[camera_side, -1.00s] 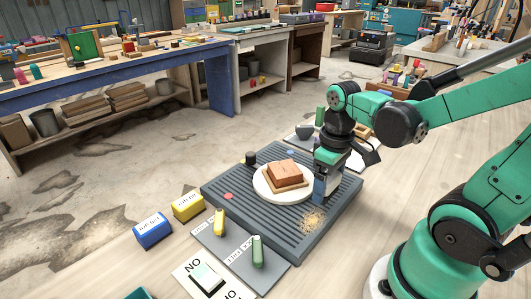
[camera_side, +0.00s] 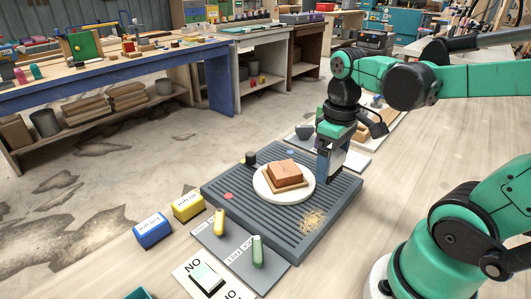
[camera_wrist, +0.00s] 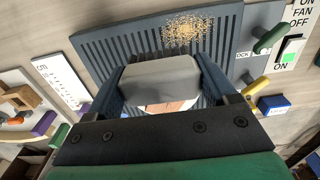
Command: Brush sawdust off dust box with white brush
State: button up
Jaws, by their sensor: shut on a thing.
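The dust box (camera_side: 250,225) is a dark grey slatted box. A pile of tan sawdust (camera_side: 313,220) lies on its near right part; in the wrist view the sawdust (camera_wrist: 187,30) is at the top. My gripper (camera_side: 325,178) is just above the box's right edge, beyond the sawdust. In the wrist view my gripper (camera_wrist: 160,85) is shut on a pale grey-white block, the white brush (camera_wrist: 160,75).
A round white disc (camera_side: 262,190) with a reddish block (camera_side: 283,173) on a wooden piece sits on the box, left of my gripper. Yellow (camera_side: 188,206) and blue (camera_side: 153,230) blocks and an ON switch (camera_side: 205,278) stand at left and front. A white ruled card (camera_wrist: 60,80) lies beside the box.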

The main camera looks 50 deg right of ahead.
send_over(323, 209)
jog(key=shift+f, duration=3.45)
jog(key=shift+f, duration=1)
